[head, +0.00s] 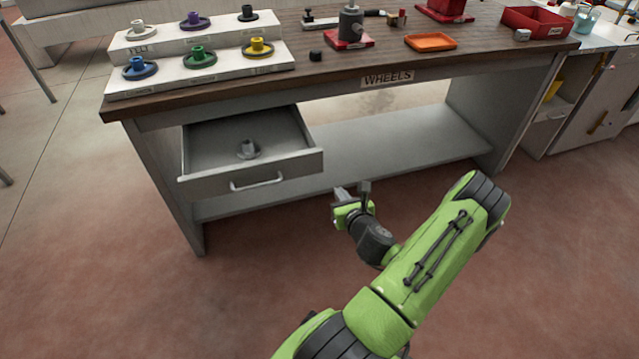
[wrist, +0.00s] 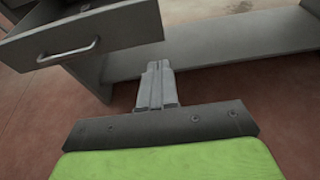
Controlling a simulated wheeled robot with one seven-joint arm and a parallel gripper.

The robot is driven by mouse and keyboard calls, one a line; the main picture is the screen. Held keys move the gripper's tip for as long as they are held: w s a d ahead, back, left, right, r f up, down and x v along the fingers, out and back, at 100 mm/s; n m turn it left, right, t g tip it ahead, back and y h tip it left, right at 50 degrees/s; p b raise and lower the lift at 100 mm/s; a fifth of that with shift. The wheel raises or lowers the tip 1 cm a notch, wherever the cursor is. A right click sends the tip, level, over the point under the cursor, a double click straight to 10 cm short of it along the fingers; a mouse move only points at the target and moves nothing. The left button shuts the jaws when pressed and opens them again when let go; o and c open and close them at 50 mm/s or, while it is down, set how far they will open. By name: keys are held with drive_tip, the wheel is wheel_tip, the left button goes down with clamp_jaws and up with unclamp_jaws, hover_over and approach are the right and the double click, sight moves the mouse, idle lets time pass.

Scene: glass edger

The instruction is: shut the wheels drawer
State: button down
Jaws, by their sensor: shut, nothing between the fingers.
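The wheels drawer (head: 250,178) is a grey drawer pulled out under the left part of the workbench. Its front carries a light bar handle (head: 256,182). My gripper (head: 340,192) is shut and empty. It is in front of the bench, to the right of the drawer front and apart from it. In the wrist view its closed fingers (wrist: 158,70) point toward the bench's lower shelf.
The workbench (head: 340,75) has a "WHEELS" label (head: 387,79) on its front edge and a grey lower shelf (head: 400,140). A stepped white rack (head: 190,80) with several coloured wheels, an orange tray (head: 430,42) and a red bin (head: 537,22) stand on top. Floor in front is clear.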

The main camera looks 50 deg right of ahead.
sight(321, 163)
drive_tip(key=x, duration=0.4)
drive_tip(key=r+x, duration=0.1)
drive_tip(key=x, duration=0.8)
drive_tip(key=shift+w+d, duration=0.3)
drive_tip(key=shift+w, duration=0.2)
drive_tip(key=shift+w+p, duration=0.1)
drive_tip(key=shift+p, duration=0.2)
